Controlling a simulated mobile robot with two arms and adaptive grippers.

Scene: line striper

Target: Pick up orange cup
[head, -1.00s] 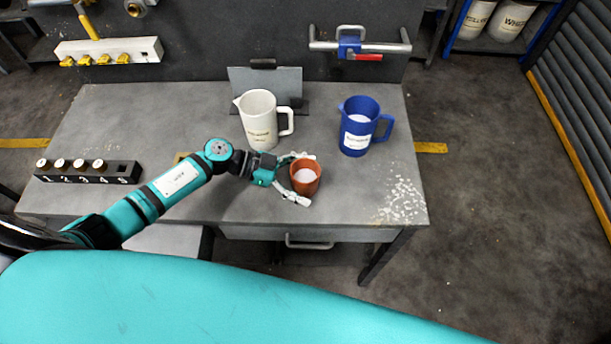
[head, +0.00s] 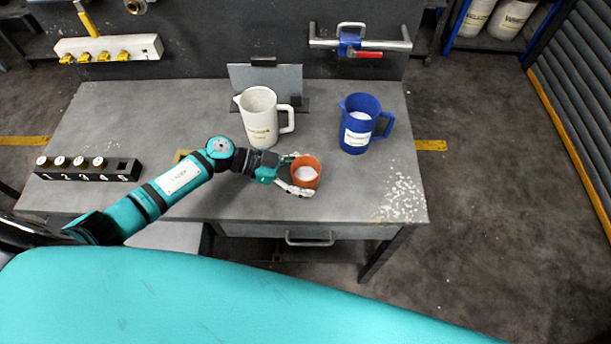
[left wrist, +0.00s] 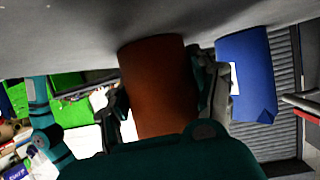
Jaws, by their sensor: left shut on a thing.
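In the left wrist view the cup (left wrist: 160,85) fills the middle, between the two fingers (left wrist: 160,100). Whether the cup's base touches the table is hard to tell. My right gripper is not in view.
A white pitcher (head: 260,118) stands just behind the cup. A blue pitcher (head: 357,125) stands to its right and also shows in the left wrist view (left wrist: 245,75). A black block with numbered knobs (head: 88,170) lies at left. White grains (head: 402,198) cover the table's right front corner.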

